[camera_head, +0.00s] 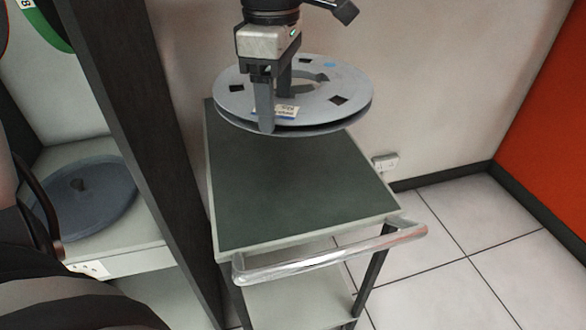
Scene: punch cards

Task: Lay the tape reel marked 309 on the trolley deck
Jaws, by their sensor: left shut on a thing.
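A grey tape reel (345,97) with square and round openings hangs level in the head view, above the far part of the trolley. Its small label (284,110) is too small to read. My left gripper (275,112) comes down from above and is shut on the reel's rim, with one finger outside and one in an opening. The trolley deck (290,190) is dark green with a pale edge, and it is bare. The reel hides its far end. My right gripper is not in view.
A dark cabinet upright (150,150) stands close to the trolley's left. Beyond it, a blue-grey disc (88,200) lies on a white shelf. A metal push handle (330,256) runs along the trolley's near edge. Tiled floor (450,250) is clear at the right.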

